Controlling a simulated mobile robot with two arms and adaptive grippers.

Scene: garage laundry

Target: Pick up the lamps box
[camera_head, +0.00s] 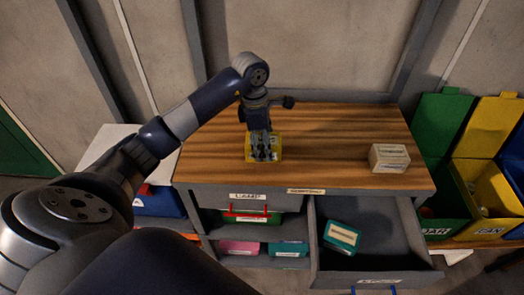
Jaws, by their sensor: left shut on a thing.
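A yellow box (276,141) with a label too small to read sits at the left of the wooden worktop. My left gripper (262,155) points down over it and is shut on it. The gripper hides much of the box, and I cannot tell whether the box touches the worktop. A white labelled box (389,158) stands at the right of the worktop. A teal box (342,237) lies in the open drawer. I cannot read which of these boxes is marked as lamps. My right gripper is out of view.
The wooden worktop (335,135) is clear between the two boxes. The drawer (385,262) stands pulled out at the lower right. Shelves below hold a green box (250,217), a pink box (239,247) and another teal box (288,248). Green (440,185) and yellow (485,187) bins stand at the right.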

